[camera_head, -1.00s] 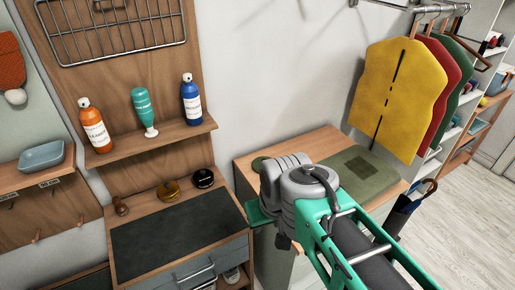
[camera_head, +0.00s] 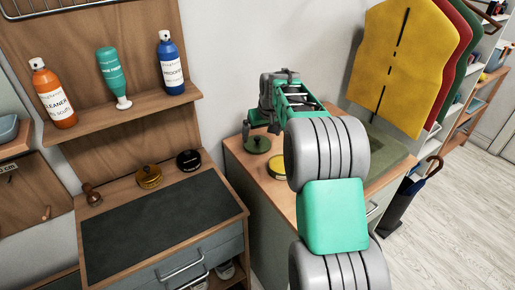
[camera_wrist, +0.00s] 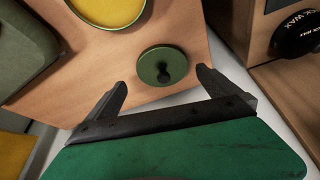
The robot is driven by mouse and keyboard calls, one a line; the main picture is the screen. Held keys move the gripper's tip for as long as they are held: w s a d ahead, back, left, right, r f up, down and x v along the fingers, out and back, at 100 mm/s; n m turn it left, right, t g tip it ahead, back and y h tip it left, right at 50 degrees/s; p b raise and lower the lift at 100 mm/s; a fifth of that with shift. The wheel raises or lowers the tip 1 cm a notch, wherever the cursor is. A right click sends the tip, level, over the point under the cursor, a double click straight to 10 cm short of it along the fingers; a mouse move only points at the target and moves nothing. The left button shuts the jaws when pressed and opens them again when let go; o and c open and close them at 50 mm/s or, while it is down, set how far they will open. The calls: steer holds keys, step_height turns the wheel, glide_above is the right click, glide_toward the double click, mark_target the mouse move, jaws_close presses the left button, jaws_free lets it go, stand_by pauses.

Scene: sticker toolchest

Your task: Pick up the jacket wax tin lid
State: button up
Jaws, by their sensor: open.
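The jacket wax tin lid, a round green lid (camera_wrist: 162,58) with a dark knob, lies on the wooden top in the wrist view. It also shows in the head view (camera_head: 258,145), near the left side of the cabinet top. An open tin with yellow contents (camera_head: 277,167) stands to its right; part of its yellow inside (camera_wrist: 108,8) shows at the top of the wrist view. My gripper (camera_wrist: 161,81) is open and empty. In the wrist view, its two fingertips appear on either side below the lid, apart from it.
A green folded item (camera_wrist: 24,42) lies on the same top. A gap separates this cabinet from the workbench with a dark mat (camera_head: 160,222), a gold tin (camera_head: 148,177) and a black tin (camera_head: 188,160). Yellow, red and green jackets hang at right.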

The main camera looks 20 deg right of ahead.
mark_target(258, 141)
steer(key=x, duration=0.6)
steer(key=shift+w+a+r, duration=0.1)
steer(key=shift+w+a, duration=0.05)
steer(key=shift+w, duration=0.05)
steer(key=shift+c, duration=0.6)
steer(key=c, duration=0.8)
steer(key=shift+c, duration=0.2)
steer(key=shift+r, duration=0.1)
